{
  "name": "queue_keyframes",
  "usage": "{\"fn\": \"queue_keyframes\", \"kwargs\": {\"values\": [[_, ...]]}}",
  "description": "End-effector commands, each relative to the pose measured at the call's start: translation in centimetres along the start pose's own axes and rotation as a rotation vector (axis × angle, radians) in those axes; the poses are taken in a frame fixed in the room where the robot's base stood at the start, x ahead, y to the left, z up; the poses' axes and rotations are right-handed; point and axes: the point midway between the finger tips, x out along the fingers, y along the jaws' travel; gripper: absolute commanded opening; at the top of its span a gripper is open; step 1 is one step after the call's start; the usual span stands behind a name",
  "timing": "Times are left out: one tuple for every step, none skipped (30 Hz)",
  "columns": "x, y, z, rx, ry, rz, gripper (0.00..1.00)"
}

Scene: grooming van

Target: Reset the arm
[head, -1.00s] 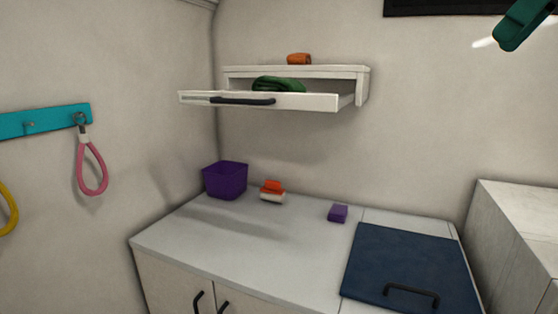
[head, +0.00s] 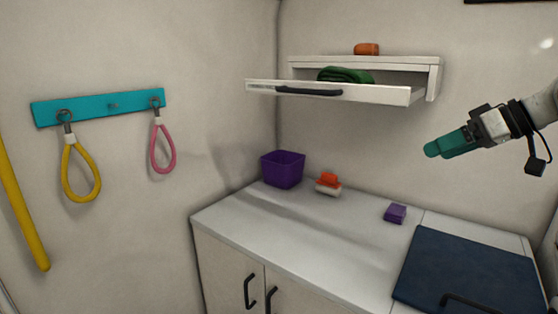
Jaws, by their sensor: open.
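My gripper (head: 432,149) is at the right of the head view, with teal fingers pointing left. It is in the air, above and apart from the counter and to the lower right of the open drawer. The fingers overlap from this side, so the gap between them is hard to see. Nothing shows held in them. My wrist and part of my arm reach in from the right edge; the rest is out of view.
A drawer (head: 380,94) stands open with a green towel (head: 345,75) in it. On the counter (head: 305,232) are a purple bin (head: 282,169), an orange-and-white brush (head: 328,184) and a purple block (head: 395,213). A blue lid (head: 470,268) lies at right. Loops hang from a teal rack (head: 85,109).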

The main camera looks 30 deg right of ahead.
Motion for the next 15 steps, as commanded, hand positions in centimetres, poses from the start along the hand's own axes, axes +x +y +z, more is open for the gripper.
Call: {"fn": "queue_keyframes", "kwargs": {"values": [[2.5, -0.3, 0.9, 0.016, 0.001, -0.021, 1.0], [3.8, -0.4, 1.4, 0.025, 0.001, -0.027, 1.0], [5.4, -0.6, 2.1, 0.039, 0.001, -0.035, 1.0], [6.6, -0.8, 2.7, 0.049, 0.0, -0.04, 1.0], [7.9, -1.0, 3.3, 0.059, -0.001, -0.044, 1.0], [9.4, -1.3, 4.1, 0.072, -0.004, -0.05, 1.0], [10.6, -1.6, 4.8, 0.083, -0.008, -0.053, 1.0], [11.8, -1.9, 5.5, 0.093, -0.013, -0.057, 1.0], [13.3, -2.4, 6.4, 0.105, -0.02, -0.061, 1.0], [14.5, -2.7, 7.2, 0.115, -0.026, -0.064, 1.0], [15.6, -3.0, 8.0, 0.125, -0.033, -0.065, 1.0], [17.0, -3.6, 9.1, 0.137, -0.043, -0.067, 1.0], [18.0, -4.0, 10.0, 0.147, -0.052, -0.067, 1.0], [19.1, -4.5, 10.9, 0.156, -0.061, -0.068, 1.0], [20.4, -5.1, 12.1, 0.168, -0.074, -0.067, 1.0]]}}
